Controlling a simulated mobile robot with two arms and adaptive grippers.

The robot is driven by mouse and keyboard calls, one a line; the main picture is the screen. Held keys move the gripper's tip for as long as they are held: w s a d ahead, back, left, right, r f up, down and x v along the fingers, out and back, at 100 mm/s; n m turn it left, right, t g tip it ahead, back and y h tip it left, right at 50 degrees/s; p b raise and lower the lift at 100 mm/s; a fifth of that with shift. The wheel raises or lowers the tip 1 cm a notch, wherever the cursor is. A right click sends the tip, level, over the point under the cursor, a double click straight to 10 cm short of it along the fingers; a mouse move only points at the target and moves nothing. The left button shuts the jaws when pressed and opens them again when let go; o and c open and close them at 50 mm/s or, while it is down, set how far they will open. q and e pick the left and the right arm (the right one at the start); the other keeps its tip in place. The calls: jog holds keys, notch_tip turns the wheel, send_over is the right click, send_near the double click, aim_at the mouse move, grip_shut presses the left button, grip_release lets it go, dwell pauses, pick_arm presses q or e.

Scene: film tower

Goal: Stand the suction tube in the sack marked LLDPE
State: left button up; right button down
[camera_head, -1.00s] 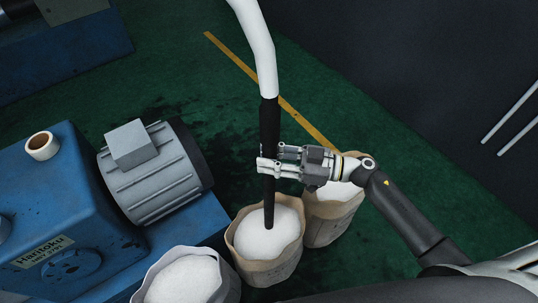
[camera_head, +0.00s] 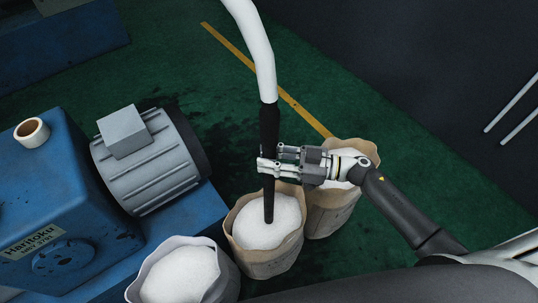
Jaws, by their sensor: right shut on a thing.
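The suction tube (camera_head: 269,129) is a black pipe with a white hose (camera_head: 252,45) bending up from its top. My right gripper (camera_head: 263,165) is shut on the tube around its lower half. The tube is near upright, and its lower tip meets the white granules in the middle sack (camera_head: 266,262); I cannot tell how deep it goes. A second sack (camera_head: 331,216) stands to the right, partly behind my right gripper. A third, paler sack (camera_head: 227,284) stands at the lower left. No LLDPE marking can be read on any sack. My left gripper is not in view.
A blue machine (camera_head: 50,200) with a grey motor (camera_head: 145,165) stands at the left, with a tape roll (camera_head: 32,131) on top. A yellow line (camera_head: 255,70) crosses the green floor. The floor behind the sacks is clear.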

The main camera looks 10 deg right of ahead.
jog(key=b, duration=0.6)
send_over(270, 199)
jog(key=w, duration=0.2)
jog(key=shift+s+d+f, duration=0.1)
jog(key=shift+s+f, duration=0.05)
jog(key=shift+f, duration=2.25)
jog(key=shift+s+f, duration=0.1)
jog(key=shift+f, duration=2.3)
jog(key=shift+f+b, duration=4.55)
jog(key=shift+f, duration=1.95)
jog(key=c, duration=1.1)
grip_release()
jog(key=shift+f, duration=0.2)
jog(key=v, duration=1.2)
jog(key=shift+d+r, duration=0.1)
jog(key=shift+r, duration=0.05)
